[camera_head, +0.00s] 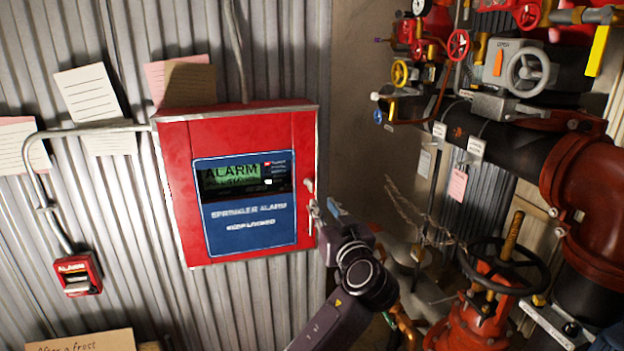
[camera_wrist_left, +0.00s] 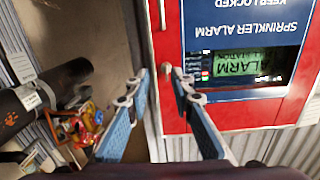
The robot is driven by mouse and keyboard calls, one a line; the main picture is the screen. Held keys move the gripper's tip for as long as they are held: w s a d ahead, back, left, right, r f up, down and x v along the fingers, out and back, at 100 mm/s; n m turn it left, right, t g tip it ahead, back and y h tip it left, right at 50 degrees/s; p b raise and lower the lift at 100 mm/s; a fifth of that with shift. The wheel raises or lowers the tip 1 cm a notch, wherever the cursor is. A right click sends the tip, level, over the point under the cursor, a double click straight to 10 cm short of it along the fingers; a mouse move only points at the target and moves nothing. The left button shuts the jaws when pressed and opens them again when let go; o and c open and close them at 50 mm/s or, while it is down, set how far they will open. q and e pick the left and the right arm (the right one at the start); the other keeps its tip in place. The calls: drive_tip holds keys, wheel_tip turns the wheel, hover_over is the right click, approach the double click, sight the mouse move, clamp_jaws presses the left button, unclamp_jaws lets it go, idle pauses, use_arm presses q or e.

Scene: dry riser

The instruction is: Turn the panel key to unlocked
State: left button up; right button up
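The red alarm panel (camera_head: 175,150) hangs on the corrugated wall, with a blue face reading "SPRINKLER ALARM" and "KEEP LOCKED" and a lit green ALARM screen. A small pale key-like part (camera_head: 313,212) sits on its right edge, below a round knob (camera_head: 308,185). My left gripper (camera_head: 326,220) is at that edge. In the left wrist view, which is upside down, the left gripper (camera_wrist_left: 162,74) has its blue-padded fingers apart, with a small pale piece (camera_wrist_left: 166,68) between the tips. I cannot tell if they touch it, or how the key is turned. My right gripper is not in view.
Red and black pipework (camera_head: 590,190) with valves fills the right side. A valve handwheel (camera_head: 505,265) stands at the lower right. A small red alarm box (camera_head: 77,273) and paper notes (camera_head: 90,92) are on the wall at left.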

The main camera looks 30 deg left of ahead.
sight(311, 185)
use_arm(q)
drive_tip(key=shift+n+y, duration=0.4)
drive_tip(key=shift+n, duration=0.1)
drive_tip(key=w+a+p, duration=0.1)
drive_tip(key=a, duration=0.1)
drive_tip(key=w+a+r+p, duration=0.1)
drive_tip(key=a, duration=0.1)
drive_tip(key=w+a+r+p, duration=0.1)
drive_tip(key=w+a, duration=0.1)
drive_tip(key=shift+r, duration=0.2)
drive_tip(key=shift+w+a+f, duration=0.15)
drive_tip(key=shift+w+a, duration=0.05)
drive_tip(key=shift+w, duration=0.05)
clamp_jaws()
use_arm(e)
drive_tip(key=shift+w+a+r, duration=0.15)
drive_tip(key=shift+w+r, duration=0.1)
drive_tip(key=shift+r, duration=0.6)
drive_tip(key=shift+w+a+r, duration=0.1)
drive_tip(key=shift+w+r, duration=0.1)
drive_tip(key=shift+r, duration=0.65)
